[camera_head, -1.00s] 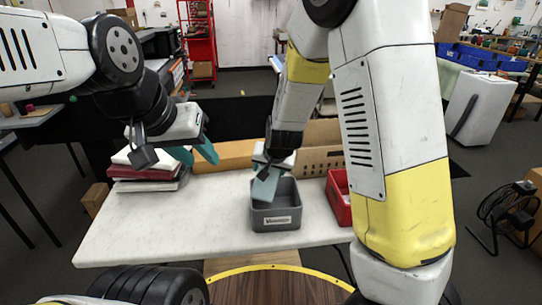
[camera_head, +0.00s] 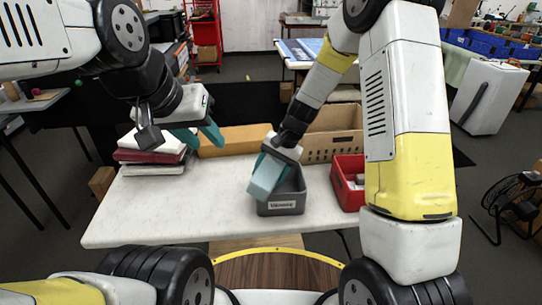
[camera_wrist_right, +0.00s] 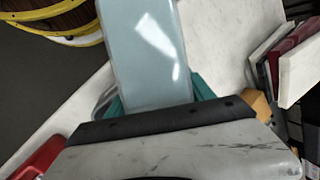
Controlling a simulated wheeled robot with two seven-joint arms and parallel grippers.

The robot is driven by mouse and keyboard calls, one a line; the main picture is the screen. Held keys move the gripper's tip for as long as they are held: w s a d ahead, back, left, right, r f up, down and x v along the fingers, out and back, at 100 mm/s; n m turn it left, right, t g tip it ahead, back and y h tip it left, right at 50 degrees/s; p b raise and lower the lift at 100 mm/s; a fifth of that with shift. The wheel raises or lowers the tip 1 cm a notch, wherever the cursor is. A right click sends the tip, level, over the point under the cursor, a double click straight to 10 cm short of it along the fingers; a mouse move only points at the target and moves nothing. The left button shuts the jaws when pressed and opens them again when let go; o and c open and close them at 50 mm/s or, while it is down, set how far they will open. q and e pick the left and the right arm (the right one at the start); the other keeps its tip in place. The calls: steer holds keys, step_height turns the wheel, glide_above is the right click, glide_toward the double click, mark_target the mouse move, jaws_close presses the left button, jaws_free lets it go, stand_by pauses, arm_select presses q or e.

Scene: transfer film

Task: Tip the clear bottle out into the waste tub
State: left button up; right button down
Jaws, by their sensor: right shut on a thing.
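My right gripper (camera_head: 276,158) is shut on a smooth, pale blue-grey, glossy thing, which I take to be the clear bottle (camera_head: 262,181). It is tilted, its lower end pointing down-left beside and partly in front of the tub's left rim. In the right wrist view the bottle (camera_wrist_right: 146,55) reaches up from between the teal fingers; its opening and contents cannot be made out. The grey tub (camera_head: 296,208), with a white label too small to read surely, stands on the table. My left gripper (camera_head: 197,137) is open and empty at the left back.
The white table (camera_head: 170,212) is clear at left and front. A red bin (camera_head: 346,194) stands right of the tub. A brown carton (camera_head: 330,140) and an orange-brown box (camera_head: 235,140) are behind. Stacked books or binders (camera_head: 150,157) lie near my left gripper.

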mark_target(267, 167)
steer(key=shift+f+g, duration=0.15)
steer(key=shift+g, duration=0.25)
steer(key=g+y, duration=0.1)
steer(key=r+g, duration=0.1)
steer(key=g, duration=0.1)
steer(key=shift+s+a+m+y, duration=0.1)
steer(key=shift+s+m+y, duration=0.1)
steer(key=shift+m+y, duration=0.2)
steer(key=shift+r+m+g+y, duration=0.4)
steer(key=shift+r+g+y, duration=0.6)
steer(key=shift+g, duration=0.7)
steer(key=shift+r, duration=0.15)
steer(key=shift+w, duration=0.1)
stand_by(2.9)
